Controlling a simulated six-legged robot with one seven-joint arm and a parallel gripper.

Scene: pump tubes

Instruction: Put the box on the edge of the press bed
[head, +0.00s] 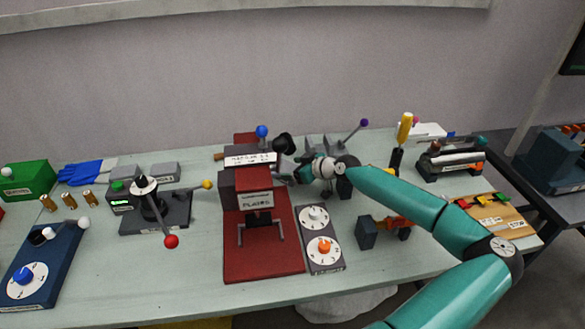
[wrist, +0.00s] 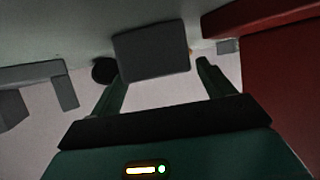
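A small dark grey box (wrist: 151,52) shows in the wrist view just beyond my fingertips. My gripper (wrist: 162,78) is open, with one green finger on each side; a gap shows between the box and the right finger. In the head view my gripper (head: 291,172) is beside the upper right side of the red press (head: 256,180). The box is hard to pick out there among dark parts. The press bed (head: 262,265) is the flat red plate reaching toward the table's front. A red surface (wrist: 285,75) fills the right of the wrist view.
A grey panel with two dials (head: 320,240) lies right of the bed. A dark clamp-like tool (head: 368,233) with an orange part stands further right. A lever device (head: 155,208) stands to the left. The table's front centre-left is clear.

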